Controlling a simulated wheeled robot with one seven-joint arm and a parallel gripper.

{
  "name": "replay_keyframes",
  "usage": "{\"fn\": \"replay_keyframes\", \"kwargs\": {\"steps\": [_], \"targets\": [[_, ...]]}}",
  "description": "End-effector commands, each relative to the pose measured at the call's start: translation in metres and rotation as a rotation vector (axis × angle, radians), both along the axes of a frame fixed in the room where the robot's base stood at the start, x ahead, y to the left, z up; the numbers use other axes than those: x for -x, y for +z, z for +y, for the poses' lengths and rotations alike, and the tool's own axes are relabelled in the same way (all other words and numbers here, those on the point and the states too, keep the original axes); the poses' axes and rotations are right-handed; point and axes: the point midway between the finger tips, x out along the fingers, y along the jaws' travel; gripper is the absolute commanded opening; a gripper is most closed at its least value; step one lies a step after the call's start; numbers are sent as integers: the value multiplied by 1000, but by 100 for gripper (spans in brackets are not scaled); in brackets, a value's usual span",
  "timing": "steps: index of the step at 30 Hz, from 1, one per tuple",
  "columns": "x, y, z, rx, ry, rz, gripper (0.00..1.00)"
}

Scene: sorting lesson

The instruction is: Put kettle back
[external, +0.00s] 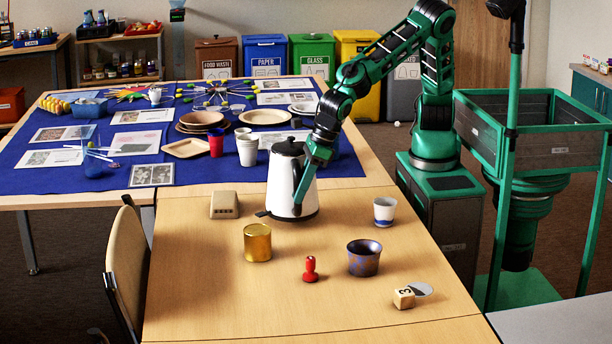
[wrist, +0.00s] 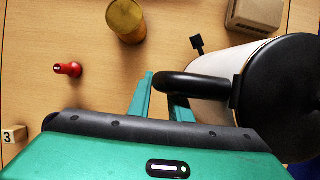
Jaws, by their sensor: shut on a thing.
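The white kettle (external: 281,185) with a black lid, black handle and black bottom is upright at the far end of the light wooden table (external: 200,290). I cannot tell whether its bottom touches the table. My gripper (external: 302,188) reaches down to its right side. In the wrist view the kettle (wrist: 212,112) is at the right, and my gripper (wrist: 160,92) is shut on its black handle (wrist: 192,86). A small black tab (wrist: 197,43) shows beside the kettle's lower end. The handle partly hides my fingertips.
Nearby stand a beige block (external: 224,205), a gold tin (external: 257,243), a red stamp-like piece (external: 310,269), a purple-brown cup (external: 364,258) and a white-blue cup (external: 384,211). A numbered cube (external: 403,298) lies by a pale disc (external: 422,289). The table's near left is clear.

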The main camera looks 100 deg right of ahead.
Motion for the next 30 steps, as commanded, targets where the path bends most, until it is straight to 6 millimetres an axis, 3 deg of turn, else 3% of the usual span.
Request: {"fn": "replay_keyframes", "kwargs": {"steps": [6,17,18,20,30], "targets": [[-1,-22,0,0,-1,-2,0],[-1,-25,0,-1,-1,-3,0],[0,-27,0,0,-1,1,20],[0,-27,0,0,-1,1,35],[0,-25,0,0,0,0,37]]}}
